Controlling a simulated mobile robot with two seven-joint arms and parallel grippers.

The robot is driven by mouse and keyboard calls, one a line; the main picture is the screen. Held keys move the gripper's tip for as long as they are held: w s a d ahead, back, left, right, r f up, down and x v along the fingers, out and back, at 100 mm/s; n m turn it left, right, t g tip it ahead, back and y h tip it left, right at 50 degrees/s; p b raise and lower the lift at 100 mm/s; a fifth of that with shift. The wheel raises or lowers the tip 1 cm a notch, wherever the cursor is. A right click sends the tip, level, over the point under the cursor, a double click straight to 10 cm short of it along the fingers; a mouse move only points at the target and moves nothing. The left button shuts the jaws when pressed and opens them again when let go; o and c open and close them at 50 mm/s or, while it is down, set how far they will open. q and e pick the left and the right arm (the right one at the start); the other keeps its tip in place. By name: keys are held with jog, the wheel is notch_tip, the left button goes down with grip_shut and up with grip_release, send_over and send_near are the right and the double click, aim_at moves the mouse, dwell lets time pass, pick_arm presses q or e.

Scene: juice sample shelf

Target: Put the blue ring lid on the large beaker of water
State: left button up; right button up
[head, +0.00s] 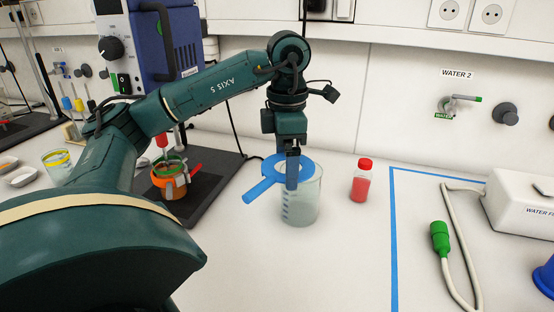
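The large beaker (306,206) is clear glass and stands upright on the bench, with blue marks on its side. The blue ring lid (268,166) is at the height of the beaker's rim, overlapping its left side in the head view. Its flat handle (258,192) points to the lower left. My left gripper (292,172) points down at the lid's right side and appears shut on it. The fingers overlap each other, and the contact between lid and rim is partly hidden. My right gripper is not in view.
A red-capped bottle (361,182) stands right of the beaker. An orange vessel (172,182) is on a dark base to the left. Blue tape (393,240) marks an area with a green-ended hose (440,238) and a white box (520,202). The front bench is clear.

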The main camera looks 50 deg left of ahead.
pick_arm(q)
jog(key=w, duration=0.1)
jog(key=w+p, duration=0.1)
jog(key=w, duration=0.1)
jog(key=w+a, duration=0.1)
jog(key=w, duration=0.1)
jog(key=shift+f+b, duration=0.45)
jog(key=shift+f, duration=0.5)
jog(key=shift+f, duration=0.6)
dwell(0.6)
jog(key=o, duration=0.6)
